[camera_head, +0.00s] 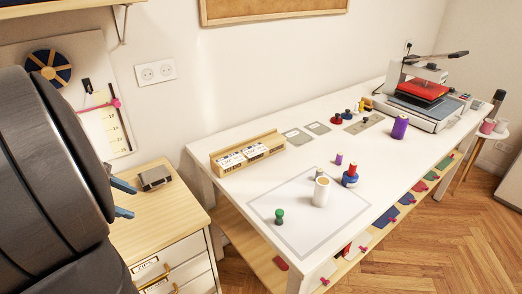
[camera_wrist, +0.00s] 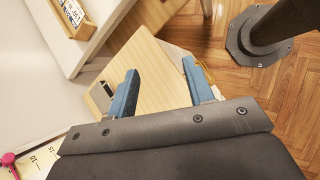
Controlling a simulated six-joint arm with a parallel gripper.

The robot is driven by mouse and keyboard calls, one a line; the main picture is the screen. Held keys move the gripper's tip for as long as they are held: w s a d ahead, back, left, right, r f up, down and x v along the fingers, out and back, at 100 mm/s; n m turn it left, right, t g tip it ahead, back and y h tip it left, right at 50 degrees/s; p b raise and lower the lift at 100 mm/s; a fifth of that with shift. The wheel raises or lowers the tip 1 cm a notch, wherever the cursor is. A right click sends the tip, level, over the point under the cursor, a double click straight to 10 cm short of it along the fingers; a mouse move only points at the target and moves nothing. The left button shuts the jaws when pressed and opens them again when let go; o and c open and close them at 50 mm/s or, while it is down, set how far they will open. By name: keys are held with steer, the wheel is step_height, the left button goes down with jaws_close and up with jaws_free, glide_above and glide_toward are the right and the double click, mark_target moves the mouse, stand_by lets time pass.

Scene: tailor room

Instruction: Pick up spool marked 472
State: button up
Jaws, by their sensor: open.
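My gripper (camera_head: 133,201) is open and empty above the wooden-topped cabinet, left of the white table; its blue fingers also show apart in the wrist view (camera_wrist: 160,66). A larger purple spool (camera_head: 400,127) stands farther right, and small red and blue spools (camera_head: 337,118) stand at the back. No number is legible, so I cannot tell which is marked 472. No spools show in the wrist view.
A wooden box of labelled cards (camera_head: 247,153) sits at the table's back left. A heat press (camera_head: 424,96) stands at the far right end. A dark case (camera_head: 155,178) lies on the cabinet (camera_head: 150,215). The table front between mat and press is mostly clear.

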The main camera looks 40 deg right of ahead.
steer(key=w+d+m+y, duration=0.2)
steer(key=w+d+m, duration=0.3)
steer(key=d, duration=0.5)
steer(key=w+d+m+y, duration=0.1)
steer(key=w+d+m, duration=0.3)
steer(key=d, duration=0.5)
steer(key=m+t+h, duration=0.2)
steer(key=m+t, duration=0.1)
steer(key=m, duration=1.4)
glide_above(340, 155)
steer(key=s+a, duration=0.3)
steer(key=a, duration=0.4)
step_height(340, 155, down, 5)
steer(key=x, duration=1.1)
steer(key=shift+a, duration=0.2)
steer(key=shift+x, duration=3.25)
steer(key=shift+w+r, duration=0.15)
